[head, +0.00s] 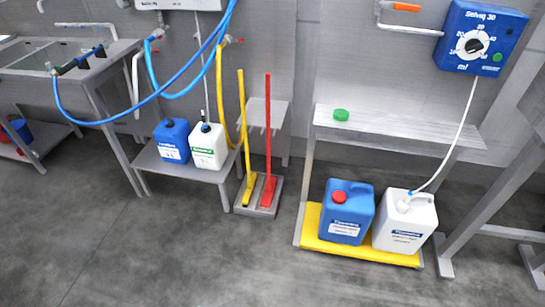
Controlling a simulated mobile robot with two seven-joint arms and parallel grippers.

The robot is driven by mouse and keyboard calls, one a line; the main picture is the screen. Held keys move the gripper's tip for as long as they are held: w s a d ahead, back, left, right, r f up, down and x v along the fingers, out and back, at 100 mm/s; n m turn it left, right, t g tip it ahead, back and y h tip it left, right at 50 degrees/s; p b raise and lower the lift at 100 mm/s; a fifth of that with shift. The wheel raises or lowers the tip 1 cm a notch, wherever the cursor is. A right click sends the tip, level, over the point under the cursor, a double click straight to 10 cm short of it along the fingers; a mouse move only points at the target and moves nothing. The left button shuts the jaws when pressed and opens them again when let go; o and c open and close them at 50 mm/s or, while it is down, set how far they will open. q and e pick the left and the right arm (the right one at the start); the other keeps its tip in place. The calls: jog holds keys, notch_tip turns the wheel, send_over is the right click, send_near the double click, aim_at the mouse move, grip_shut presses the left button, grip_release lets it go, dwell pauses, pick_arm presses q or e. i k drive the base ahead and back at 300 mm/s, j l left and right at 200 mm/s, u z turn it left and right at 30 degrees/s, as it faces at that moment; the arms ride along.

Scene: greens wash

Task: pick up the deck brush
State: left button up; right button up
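Two long-handled tools stand upright side by side near the middle of the head view. One is yellow (242,130) and the other is red (268,130). Each has a broad head of its own colour at the bottom, resting on a low grey base (259,210). The bristles are too small to make out, so I cannot tell which one is the deck brush. Neither of my grippers is in view.
A low bench with a blue jug (172,141) and a white jug (207,150) stands left of the tools. A yellow tray (312,220) with a blue canister (347,210) and a white canister (405,222) is at right. Blue hoses hang at upper left. The front floor (190,260) is clear.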

aim_at(266, 203)
jog(key=i+j, duration=0.15)
jog(key=i, duration=0.25)
jog(key=i+j+z, duration=0.1)
jog(key=i, duration=0.25)
jog(key=i+j+z, duration=0.1)
jog(key=i+j, duration=0.15)
jog(key=i, duration=0.15)
